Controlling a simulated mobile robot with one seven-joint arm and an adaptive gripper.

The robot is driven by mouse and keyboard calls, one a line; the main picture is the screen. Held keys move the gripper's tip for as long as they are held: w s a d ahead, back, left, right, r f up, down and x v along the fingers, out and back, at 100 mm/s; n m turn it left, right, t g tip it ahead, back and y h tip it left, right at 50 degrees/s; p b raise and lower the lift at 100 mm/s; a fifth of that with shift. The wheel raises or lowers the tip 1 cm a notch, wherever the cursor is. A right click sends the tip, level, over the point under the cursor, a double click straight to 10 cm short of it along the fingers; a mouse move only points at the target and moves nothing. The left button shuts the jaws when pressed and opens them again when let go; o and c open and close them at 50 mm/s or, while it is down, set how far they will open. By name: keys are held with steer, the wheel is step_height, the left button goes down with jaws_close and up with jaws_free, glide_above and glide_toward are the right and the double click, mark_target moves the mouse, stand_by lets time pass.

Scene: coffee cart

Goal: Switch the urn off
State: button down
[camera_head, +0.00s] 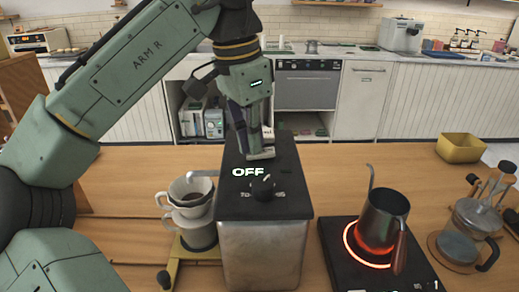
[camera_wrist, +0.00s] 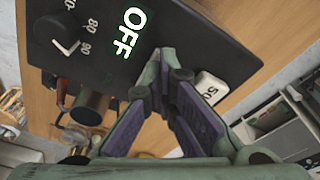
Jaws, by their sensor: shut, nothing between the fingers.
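The urn (camera_head: 262,250) stands on the wooden counter, with a metal body and a black top. Lit letters on its top (camera_head: 235,211) read OFF, and they also show in the wrist view (camera_wrist: 129,32). A dark dial knob (camera_head: 262,186) with a number scale sits in front of the letters. My gripper (camera_head: 261,154) is shut and empty, pointing down over the back part of the urn's top. In the wrist view my fingertips (camera_wrist: 170,66) are close together at the top's edge, beside a white tab (camera_wrist: 211,90) with partly hidden markings. I cannot tell whether they touch it.
A dripper over a pot (camera_head: 191,200) stands close to the urn's left. A dark jug (camera_head: 384,215) sits on a glowing hot plate (camera_head: 338,262) to the right. A French press (camera_head: 468,235) and a yellow bin (camera_head: 460,148) are further right. Some counter is clear behind the jug.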

steer(key=shift+r+p, duration=1.2)
steer(key=shift+r, duration=2.3)
